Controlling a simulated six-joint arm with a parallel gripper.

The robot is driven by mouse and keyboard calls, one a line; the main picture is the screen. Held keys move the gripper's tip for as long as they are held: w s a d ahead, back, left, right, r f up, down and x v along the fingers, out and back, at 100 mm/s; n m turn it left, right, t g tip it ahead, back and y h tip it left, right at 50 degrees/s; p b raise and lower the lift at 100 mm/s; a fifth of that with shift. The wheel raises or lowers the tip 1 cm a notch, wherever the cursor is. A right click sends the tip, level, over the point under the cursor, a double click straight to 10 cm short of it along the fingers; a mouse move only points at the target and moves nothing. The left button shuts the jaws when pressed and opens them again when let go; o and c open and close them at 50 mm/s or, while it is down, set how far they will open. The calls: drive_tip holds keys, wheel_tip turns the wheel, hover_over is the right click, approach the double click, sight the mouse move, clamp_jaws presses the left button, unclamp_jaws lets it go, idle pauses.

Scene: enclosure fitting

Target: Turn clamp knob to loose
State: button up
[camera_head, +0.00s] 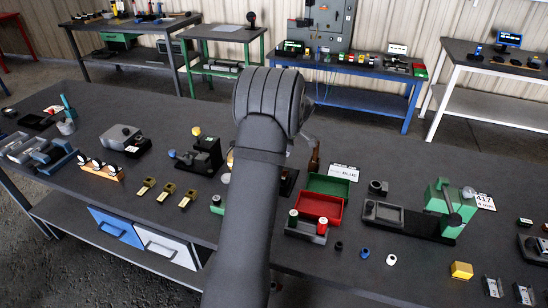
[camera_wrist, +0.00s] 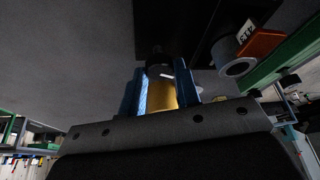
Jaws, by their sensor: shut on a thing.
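A dark round part with a short white mark (camera_wrist: 167,74) sits just beyond the gold piece, between the fingertips. I cannot read the knob's setting. In the head view, my arm covers the gripper and most of what it holds; a small yellow edge (camera_head: 230,158) shows just left of the arm.
In the wrist view, a grey ring-shaped part (camera_wrist: 238,66) and an orange block (camera_wrist: 262,43) lie right of the fingers. In the head view, a black fixture with a yellow ball (camera_head: 196,131) stands left of my arm, and a red bin (camera_head: 320,206) stands right.

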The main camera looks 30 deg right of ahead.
drive_tip(key=shift+n, duration=0.3)
drive_tip(key=o, duration=1)
drive_tip(key=shift+d+r, duration=0.1)
drive_tip(key=v, duration=1.7)
drive_tip(key=shift+w+r, duration=0.15)
drive_tip(key=shift+w, duration=0.05)
